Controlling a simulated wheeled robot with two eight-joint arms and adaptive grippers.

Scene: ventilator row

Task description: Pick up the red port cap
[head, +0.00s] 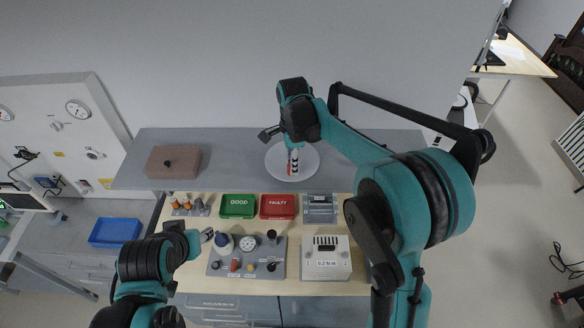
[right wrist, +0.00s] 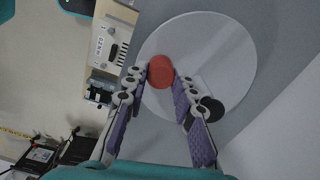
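The red port cap (right wrist: 160,71) shows in the right wrist view as a red disc between the tips of my right gripper (right wrist: 161,74). The white round plate (right wrist: 222,45) is behind it. The fingertips are at both sides of the cap, but I cannot tell whether they press on it. In the head view my right gripper (head: 293,165) points down over the plate (head: 273,163), and a small red patch shows near the plate's front edge. My left gripper (head: 207,235) is low at the left, near the grey panel; its finger opening is not clear.
A black round object (right wrist: 211,108) is beside my right finger. In front are a green GOOD tray (head: 238,215), a red FAULTY tray (head: 278,216), a grey control panel (head: 255,278) and a white box (head: 326,274). A brown block (head: 185,162) stands at the back left.

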